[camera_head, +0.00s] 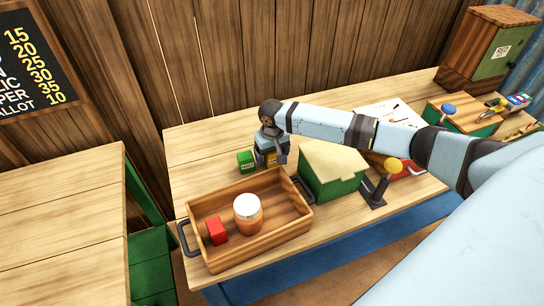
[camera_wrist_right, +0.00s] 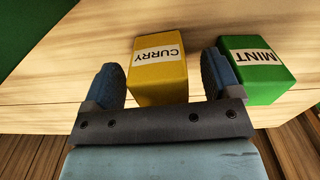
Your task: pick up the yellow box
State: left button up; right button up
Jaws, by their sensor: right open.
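The yellow box (camera_wrist_right: 158,72), labelled CURRY, stands on the wooden table in the right wrist view. My right gripper (camera_wrist_right: 160,75) is open, with one blue finger on each side of the box; I cannot tell whether either finger touches it. In the head view my right gripper (camera_head: 271,158) points down at the table behind the wooden tray and hides most or all of the yellow box. My left gripper is not in view.
A green MINT box (camera_wrist_right: 258,70) stands close beside the right-hand finger; it also shows in the head view (camera_head: 245,161). The wooden tray (camera_head: 283,238) holds a red box (camera_head: 217,230) and a jar (camera_head: 248,214). A green box with a wooden lid (camera_head: 333,165) stands right of the gripper.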

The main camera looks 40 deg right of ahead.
jog(key=c, duration=1)
jog(key=shift+c, duration=0.2)
jog(key=shift+r, duration=0.15)
notch_tip(320, 180, up, 20)
